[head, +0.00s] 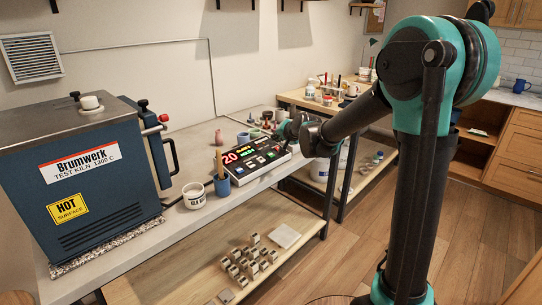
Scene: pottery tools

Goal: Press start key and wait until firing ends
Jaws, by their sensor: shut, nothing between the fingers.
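The control box (254,163) sits on the workbench, to the right of the kiln. Its dark sloped panel has a red lit display (232,157) that seems to read 20, a smaller yellow display line, and several coloured keys, some of them green. The key labels are too small to read, so I cannot tell which is start. The blue kiln (100,204) is marked Brumwerk, with a yellow hot-surface sign. My gripper (285,129) is shut and empty at the box's far upper right edge. I cannot tell whether it touches the box.
A white lettered cup (194,197) and a blue cup (222,187) with a wooden tool stand between kiln and box. Small pots (243,138) stand behind the box. Small blocks (246,262) lie on the lower shelf. The floor (480,240) at right is clear.

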